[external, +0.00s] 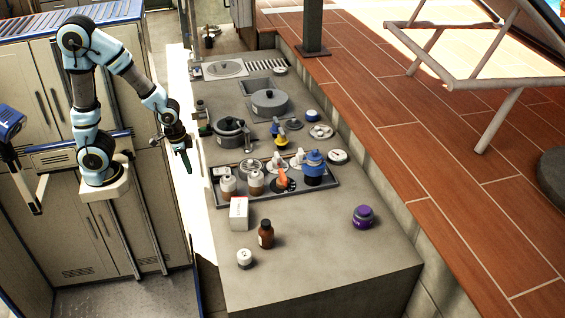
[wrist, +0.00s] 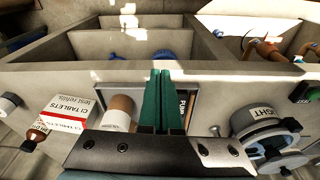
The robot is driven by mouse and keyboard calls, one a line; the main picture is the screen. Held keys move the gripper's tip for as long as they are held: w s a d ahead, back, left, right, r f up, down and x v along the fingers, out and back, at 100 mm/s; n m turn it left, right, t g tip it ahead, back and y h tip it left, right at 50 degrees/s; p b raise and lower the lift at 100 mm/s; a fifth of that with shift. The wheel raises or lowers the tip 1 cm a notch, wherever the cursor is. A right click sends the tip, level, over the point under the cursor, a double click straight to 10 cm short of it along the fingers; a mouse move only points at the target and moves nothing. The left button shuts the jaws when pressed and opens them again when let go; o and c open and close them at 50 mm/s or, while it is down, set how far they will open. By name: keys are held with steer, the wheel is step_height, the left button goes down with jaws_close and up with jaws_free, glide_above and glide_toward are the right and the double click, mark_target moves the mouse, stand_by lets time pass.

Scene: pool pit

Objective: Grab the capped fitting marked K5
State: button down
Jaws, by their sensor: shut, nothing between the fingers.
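My gripper (external: 186,162) hangs off the left edge of the counter, apart from everything on it. In the wrist view its green fingers (wrist: 157,100) are pressed together with nothing between them. Two white fittings with tan caps, one at the left (external: 228,186) and one beside it (external: 256,183), stand upright in the dark tray (external: 289,202). One tan-capped white piece (wrist: 120,110) shows just left of my fingers in the wrist view, its lower part hidden by my gripper. No K5 mark is legible, so I cannot tell which fitting bears it.
A red-and-white tablets carton (external: 239,213), a brown bottle (external: 266,234), a small white jar (external: 244,259) and a purple-topped jar (external: 363,217) stand near. A blue-topped piece (external: 314,168) and an orange item share the tray. A dark round housing (external: 230,132) stands behind. The front counter is mostly clear.

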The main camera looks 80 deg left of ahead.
steer(key=c, duration=1.5)
jaws_free()
steer(key=o, duration=1.3)
steer(key=shift+r, duration=0.1)
